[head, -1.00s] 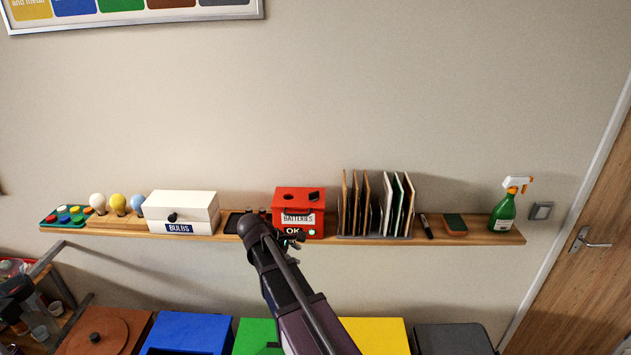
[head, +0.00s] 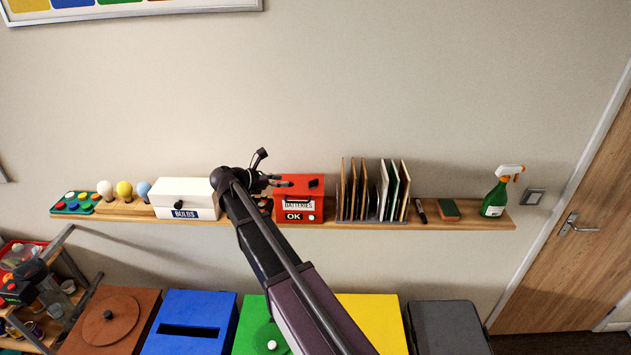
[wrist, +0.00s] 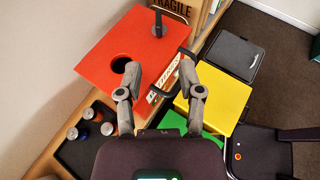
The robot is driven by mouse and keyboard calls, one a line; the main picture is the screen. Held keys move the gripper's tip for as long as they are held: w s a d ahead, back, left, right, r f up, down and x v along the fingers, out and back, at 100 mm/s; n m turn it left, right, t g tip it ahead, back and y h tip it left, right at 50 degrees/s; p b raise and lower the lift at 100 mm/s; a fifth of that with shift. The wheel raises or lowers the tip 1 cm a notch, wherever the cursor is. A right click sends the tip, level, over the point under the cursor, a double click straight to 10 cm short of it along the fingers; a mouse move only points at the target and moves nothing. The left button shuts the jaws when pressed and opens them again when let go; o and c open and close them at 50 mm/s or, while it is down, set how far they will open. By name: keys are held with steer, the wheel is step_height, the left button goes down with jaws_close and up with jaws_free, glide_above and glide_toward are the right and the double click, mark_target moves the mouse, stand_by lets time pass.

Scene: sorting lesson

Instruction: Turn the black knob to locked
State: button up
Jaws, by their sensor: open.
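A red box labelled BATTERIES (head: 312,205) stands on the wall shelf. A small black knob or lever (head: 314,183) sits on its top at the right. In the wrist view this black part (wrist: 158,27) stands up near the far edge of the red lid (wrist: 110,45), beyond a round hole. Another black knob (head: 178,206) is on the front of the white BULBS box (head: 188,190). My gripper (head: 287,181) is open and empty at the upper left of the red box. In the wrist view my gripper (wrist: 160,72) spreads over the red box's near edge, short of the black part.
Upright boards in a rack (head: 372,192) stand close to the right of the red box. Colored bins, including a blue one (head: 190,310) and a yellow one (head: 380,315), stand below.

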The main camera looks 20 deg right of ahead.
mark_target(311, 181)
steer(key=shift+d+f, duration=0.1)
steer(key=shift+d, duration=0.05)
steer(key=b+x, duration=0.5)
steer(key=x, duration=0.8)
steer(key=shift+w+d+f, duration=0.15)
steer(key=shift+d, duration=0.05)
jaws_close()
steer(key=shift+d, duration=0.4)
steer(key=shift+a+f, duration=0.1)
steer(key=shift+a, duration=0.15)
